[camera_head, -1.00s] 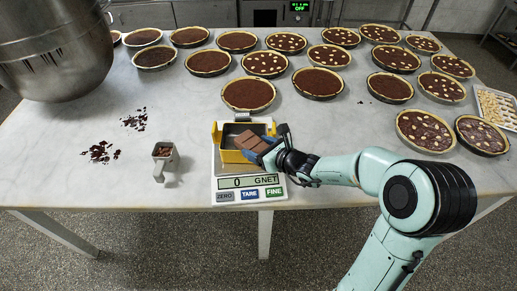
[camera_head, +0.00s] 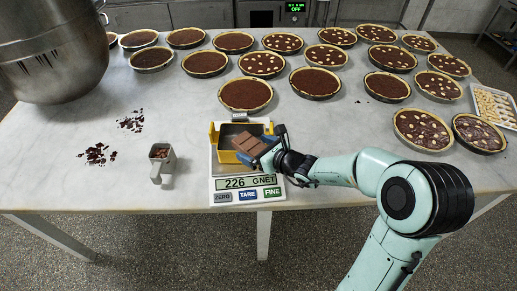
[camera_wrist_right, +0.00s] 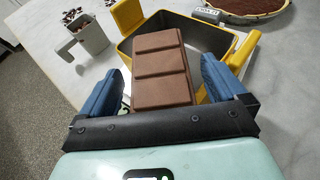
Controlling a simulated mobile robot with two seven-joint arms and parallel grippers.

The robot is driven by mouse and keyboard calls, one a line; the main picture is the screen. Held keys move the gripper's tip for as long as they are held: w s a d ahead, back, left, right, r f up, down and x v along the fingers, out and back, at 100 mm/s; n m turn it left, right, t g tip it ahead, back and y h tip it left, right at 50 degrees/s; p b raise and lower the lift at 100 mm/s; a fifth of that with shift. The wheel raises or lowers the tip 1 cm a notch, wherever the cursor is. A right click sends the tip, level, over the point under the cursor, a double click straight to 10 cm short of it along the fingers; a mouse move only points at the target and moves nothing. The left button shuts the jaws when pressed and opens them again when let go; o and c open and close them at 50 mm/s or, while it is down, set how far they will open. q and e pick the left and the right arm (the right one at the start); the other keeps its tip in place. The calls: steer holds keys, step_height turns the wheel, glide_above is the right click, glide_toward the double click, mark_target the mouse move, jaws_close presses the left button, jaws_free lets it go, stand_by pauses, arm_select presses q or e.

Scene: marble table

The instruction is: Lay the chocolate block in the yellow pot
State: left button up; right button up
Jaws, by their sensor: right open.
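The brown chocolate block (camera_head: 249,144) lies tilted at the right side of the yellow pot (camera_head: 228,157), partly over its opening. My right gripper (camera_head: 266,146) is at the pot's right front, its blue fingers on either side of the block. In the right wrist view the gripper (camera_wrist_right: 162,88) is open, with gaps visible beside the block (camera_wrist_right: 160,70). The near end of the block is close to the gripper's palm. The pot's grey inside and yellow handle (camera_wrist_right: 243,50) show behind it. What the block's underside rests on is hidden. My left gripper is not in view.
The pot stands on a white scale (camera_head: 222,186) reading 226. A small metal cup (camera_head: 161,160) and chocolate crumbs (camera_head: 97,154) lie to the left. Several tarts (camera_head: 245,94) fill the back and right. A large mixing bowl (camera_head: 52,50) stands at the back left.

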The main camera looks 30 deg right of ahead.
steer(key=shift+r, duration=0.25)
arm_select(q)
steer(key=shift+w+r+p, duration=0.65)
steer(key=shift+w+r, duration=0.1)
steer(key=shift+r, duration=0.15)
arm_select(e)
steer(key=v, duration=1.2)
